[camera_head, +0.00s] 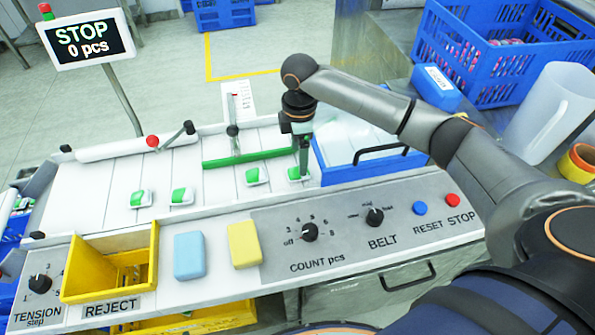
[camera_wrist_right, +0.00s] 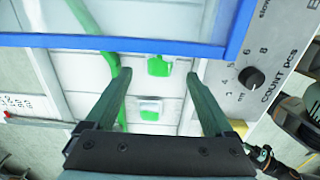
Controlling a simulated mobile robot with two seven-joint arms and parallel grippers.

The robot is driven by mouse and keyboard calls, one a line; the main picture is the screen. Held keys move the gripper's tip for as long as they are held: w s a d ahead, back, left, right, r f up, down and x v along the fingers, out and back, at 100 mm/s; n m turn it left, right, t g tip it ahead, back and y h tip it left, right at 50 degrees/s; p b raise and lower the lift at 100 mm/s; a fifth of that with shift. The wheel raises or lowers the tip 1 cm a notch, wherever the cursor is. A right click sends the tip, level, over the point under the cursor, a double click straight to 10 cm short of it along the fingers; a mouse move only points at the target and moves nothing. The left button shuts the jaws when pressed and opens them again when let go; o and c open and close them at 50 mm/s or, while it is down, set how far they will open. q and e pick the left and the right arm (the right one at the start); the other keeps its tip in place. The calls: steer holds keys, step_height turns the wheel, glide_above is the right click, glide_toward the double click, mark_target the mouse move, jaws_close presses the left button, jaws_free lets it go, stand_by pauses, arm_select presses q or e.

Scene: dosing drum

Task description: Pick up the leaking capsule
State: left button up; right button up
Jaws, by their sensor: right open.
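Several white-and-green capsules lie in a row on the white belt (camera_head: 100,190): a far-left one (camera_head: 141,198), a second (camera_head: 182,196), a third (camera_head: 256,175) and a right one (camera_head: 296,173). I cannot tell which one leaks. My right gripper (camera_head: 303,170) points down at the right capsule and partly hides it. In the right wrist view the right gripper (camera_wrist_right: 159,73) is open, with one capsule (camera_wrist_right: 158,66) between and just past the fingertips and another (camera_wrist_right: 150,113) nearer the palm. My left gripper is not in view.
A green bar (camera_head: 250,157) crosses the belt behind the capsules. A blue-rimmed tray (camera_head: 375,175) stands close right of the gripper. The yellow REJECT bin (camera_head: 110,285), a blue block (camera_head: 189,256) and a yellow block (camera_head: 244,245) are at the front. A white jug (camera_head: 550,110) stands right.

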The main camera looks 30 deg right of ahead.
steer(key=f, duration=0.5)
steer(key=shift+s+d, duration=0.1)
steer(key=shift+d, duration=0.1)
steer(key=shift+c, duration=0.4)
jaws_close()
